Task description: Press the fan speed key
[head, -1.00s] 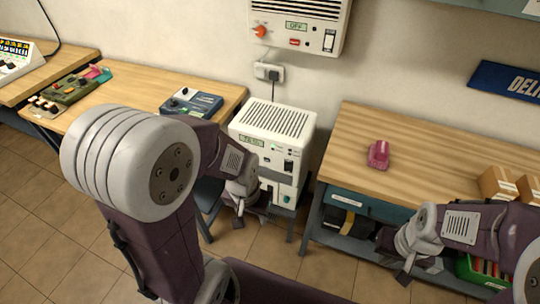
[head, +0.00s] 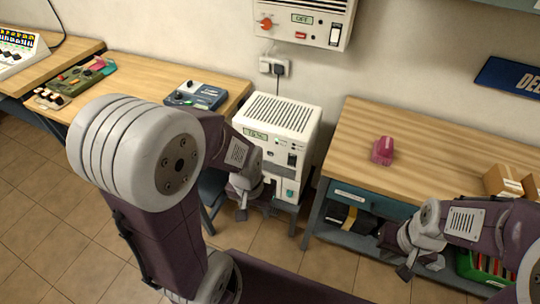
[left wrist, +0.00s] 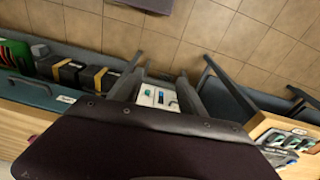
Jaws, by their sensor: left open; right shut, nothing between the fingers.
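A white floor unit (head: 283,115) with a slotted top stands between the two benches; its front has a lit display (head: 256,134), small controls and a teal button (head: 290,193). A white wall unit (head: 335,15) above has an OFF display, an orange knob and a red button (head: 300,35). I cannot tell which control is the fan speed key. My left gripper (head: 254,205) is open before the floor unit's lower left front, hiding part of it. In the left wrist view, green and blue controls (left wrist: 160,97) show between its fingers (left wrist: 157,92). My right gripper (head: 405,268) is shut and empty.
The left bench (head: 135,90) holds a blue device (head: 197,95) and a green device (head: 75,80). A socket with a plugged cord (head: 275,67) is on the wall above the floor unit.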

